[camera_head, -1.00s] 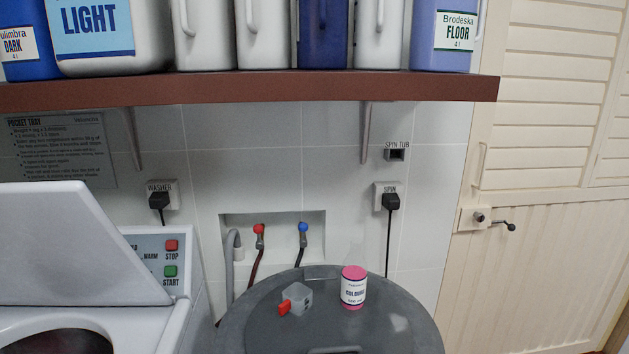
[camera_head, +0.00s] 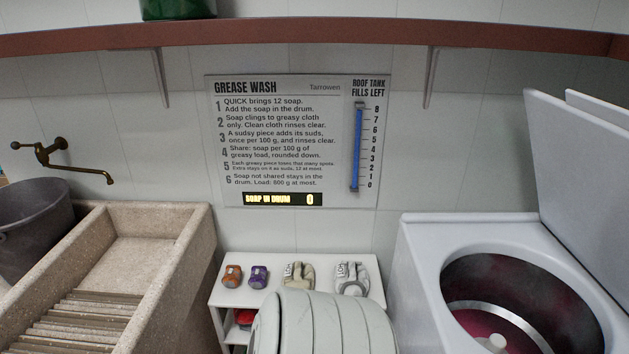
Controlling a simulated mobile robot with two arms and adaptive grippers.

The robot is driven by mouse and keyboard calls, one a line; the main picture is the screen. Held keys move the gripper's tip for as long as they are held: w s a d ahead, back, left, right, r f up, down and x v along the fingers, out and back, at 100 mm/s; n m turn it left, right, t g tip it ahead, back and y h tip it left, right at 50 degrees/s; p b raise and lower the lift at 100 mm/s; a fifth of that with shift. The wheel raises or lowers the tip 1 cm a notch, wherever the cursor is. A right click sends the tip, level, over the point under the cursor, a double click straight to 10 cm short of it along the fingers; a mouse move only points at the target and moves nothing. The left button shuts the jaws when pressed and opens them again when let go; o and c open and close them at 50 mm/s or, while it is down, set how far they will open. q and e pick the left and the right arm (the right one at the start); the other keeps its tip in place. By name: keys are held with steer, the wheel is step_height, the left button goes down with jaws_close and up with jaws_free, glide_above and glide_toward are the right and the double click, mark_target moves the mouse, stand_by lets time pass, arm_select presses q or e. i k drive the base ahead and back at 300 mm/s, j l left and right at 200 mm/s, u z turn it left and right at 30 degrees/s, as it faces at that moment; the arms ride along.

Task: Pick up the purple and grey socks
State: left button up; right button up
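A small rolled purple item (camera_head: 259,277), which looks like a balled sock, sits on the white shelf unit (camera_head: 222,297) below the wall sign. A similar orange one (camera_head: 232,276) is to its left. To the right are a beige cloth-like item (camera_head: 298,275) and a pale grey-white one (camera_head: 351,278), both with labels. I cannot tell whether the pale one is a grey sock. Neither of my grippers is in view.
A stone washboard sink (camera_head: 187,250) with a brass tap (camera_head: 60,160) and grey bucket (camera_head: 34,225) is at the left. A rounded ribbed pale object (camera_head: 335,325) blocks the shelf's front. An open-lidded washer (camera_head: 425,265) is at the right.

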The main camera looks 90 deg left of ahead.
mark_target(258, 274)
steer(key=u, duration=3.2)
